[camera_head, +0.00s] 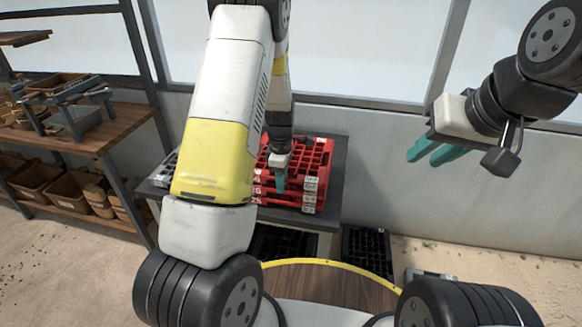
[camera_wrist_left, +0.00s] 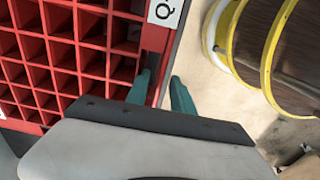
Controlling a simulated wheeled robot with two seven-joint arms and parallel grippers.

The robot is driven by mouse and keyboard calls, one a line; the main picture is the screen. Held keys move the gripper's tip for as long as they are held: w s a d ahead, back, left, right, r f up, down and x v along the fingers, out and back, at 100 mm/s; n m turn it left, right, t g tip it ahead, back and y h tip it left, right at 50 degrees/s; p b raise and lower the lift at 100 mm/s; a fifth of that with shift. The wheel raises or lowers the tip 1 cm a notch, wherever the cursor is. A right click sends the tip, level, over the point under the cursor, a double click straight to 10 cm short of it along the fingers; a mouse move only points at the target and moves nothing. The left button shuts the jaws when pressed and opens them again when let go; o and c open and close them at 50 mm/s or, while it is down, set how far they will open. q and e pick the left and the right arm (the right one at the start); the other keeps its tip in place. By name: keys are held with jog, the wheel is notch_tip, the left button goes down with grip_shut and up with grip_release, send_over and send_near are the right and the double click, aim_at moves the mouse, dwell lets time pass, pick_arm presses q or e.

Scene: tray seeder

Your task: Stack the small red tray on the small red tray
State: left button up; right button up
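Red trays with gridded cells (camera_head: 318,158) are stacked on a dark-topped table, with white labels on their front corners. I cannot tell exactly how many there are or which is meant. My left gripper (camera_head: 280,180) points down at the front of the stack. In the left wrist view a red tray (camera_wrist_left: 62,52) with a "Q" label fills the left side. The left gripper's teal fingers (camera_wrist_left: 163,93) are apart at the tray's edge, one over the tray and one outside it. My right gripper (camera_head: 432,152) is open and empty, high at the right, away from the trays.
The dark table (camera_head: 336,175) carries the stack; my left arm hides part of it. Black trays (camera_head: 367,252) sit low by the table. A wooden shelf (camera_head: 95,132) with boxes stands at the left. A wall with windows is behind. The floor at the right is mostly clear.

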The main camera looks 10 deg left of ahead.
pick_arm(q)
jog(key=shift+r, duration=0.1)
notch_tip(320, 180, up, 12)
jog(key=s+d+r+m+t+h, duration=0.1)
jog(key=s+r+m+t+h, duration=0.15)
jog(key=s+r+m, duration=0.9)
jog(key=s+r+m+t, duration=0.1)
jog(key=s+r+m, duration=0.2)
jog(key=s, duration=0.3)
jog(key=s+d+r+m+t, duration=0.1)
jog(key=s+r+m+t, duration=0.1)
jog(key=s+r, duration=0.3)
jog(key=shift+s+m, duration=0.85)
jog(key=shift+s, duration=0.05)
